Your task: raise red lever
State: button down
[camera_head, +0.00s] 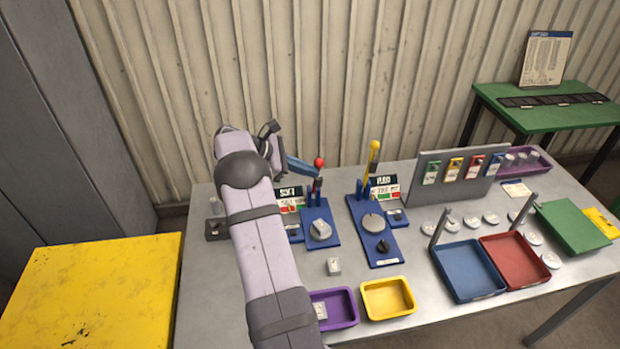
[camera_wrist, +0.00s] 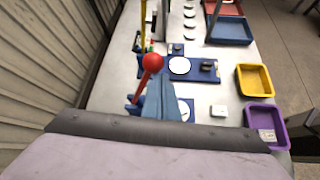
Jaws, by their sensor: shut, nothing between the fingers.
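The red lever has a red ball knob (camera_head: 318,162), which stands above the left blue base plate (camera_head: 323,240) on the table. The knob also shows large in the wrist view (camera_wrist: 152,62). My gripper (camera_head: 313,172) is shut and empty, its blue-grey fingers just left of and below the knob. In the wrist view the fingertips (camera_wrist: 160,84) lie just below the knob. I cannot tell whether they touch the lever.
A yellow-knobbed lever (camera_head: 374,150) stands to the right on another blue plate (camera_head: 385,255). Small display panels stand behind both plates. Purple (camera_head: 345,308) and yellow (camera_head: 388,298) trays lie in front. A corrugated wall (camera_head: 330,70) is close behind.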

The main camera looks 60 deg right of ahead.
jog(key=shift+w+d+r+p, duration=0.65)
jog(key=shift+w+d+p, duration=0.15)
jog(key=shift+w+d, duration=0.1)
jog(key=shift+w+d+r+p, duration=0.6)
jog(key=shift+w+d+p, duration=0.15)
jog(key=shift+w+d, duration=0.1)
jog(key=shift+r, duration=0.15)
jog(key=shift+w+a, duration=0.1)
jog(key=shift+w, duration=0.05)
jog(key=p+v, duration=0.1)
jog(key=v, duration=0.2)
jog(key=p+v, duration=0.1)
jog(key=v, duration=0.2)
jog(key=shift+s+a, duration=0.25)
jog(key=shift+a, duration=0.05)
jog(key=shift+a+f, duration=0.15)
jog(key=shift+f, duration=0.1)
